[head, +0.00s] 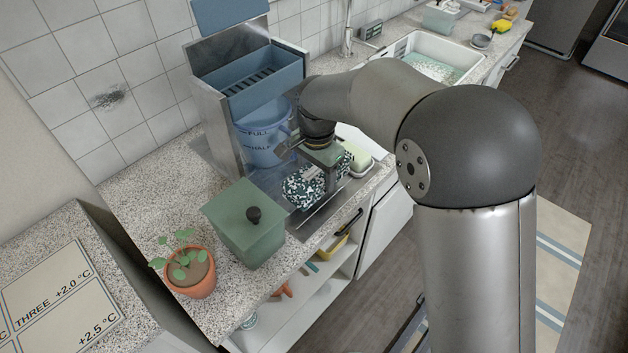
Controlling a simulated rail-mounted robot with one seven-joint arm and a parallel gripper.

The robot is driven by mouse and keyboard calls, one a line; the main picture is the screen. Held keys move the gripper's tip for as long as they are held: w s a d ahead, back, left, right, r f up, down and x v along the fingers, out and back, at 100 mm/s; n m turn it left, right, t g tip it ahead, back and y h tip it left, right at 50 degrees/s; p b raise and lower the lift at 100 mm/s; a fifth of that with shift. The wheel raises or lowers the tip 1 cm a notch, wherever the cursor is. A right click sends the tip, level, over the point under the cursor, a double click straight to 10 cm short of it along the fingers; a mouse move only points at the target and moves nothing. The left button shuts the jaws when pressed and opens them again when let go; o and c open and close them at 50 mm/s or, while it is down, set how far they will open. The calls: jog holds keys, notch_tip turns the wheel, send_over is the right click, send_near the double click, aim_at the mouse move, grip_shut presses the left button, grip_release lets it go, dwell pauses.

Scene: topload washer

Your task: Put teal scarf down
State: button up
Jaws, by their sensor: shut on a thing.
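A dark teal and white speckled bundle (303,189), which looks like the teal scarf, is at my gripper, over the metal tray area of the counter. My gripper (328,185) points down and is shut on it. The arm and gripper hide part of the bundle, and I cannot tell whether its underside touches the surface. The small topload washer (212,112) stands behind, its blue lid (228,14) raised. A blue tub (262,140) with level marks shows in its front.
A green lidded box (243,228) and a potted plant (190,270) stand left of the gripper on the speckled counter (150,205). A soap-like pale block (356,157) lies just right. A sink (440,60) is at the back right. Open shelves (300,305) are below the counter's front edge.

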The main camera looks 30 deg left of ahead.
aim_at(314, 169)
jog(key=shift+s+a+f+p, duration=0.1)
jog(key=shift+a+f+p, duration=0.05)
jog(key=shift+f, duration=0.8)
jog(key=shift+s+a+f+p, duration=0.1)
jog(key=shift+f+p, duration=0.05)
jog(key=shift+f, duration=0.75)
jog(key=shift+f, duration=0.1)
jog(key=shift+f, duration=0.15)
jog(key=o, duration=1.4)
jog(key=shift+c, duration=0.2)
notch_tip(314, 169, up, 12)
jog(key=shift+r+b, duration=0.25)
jog(key=shift+b, duration=0.5)
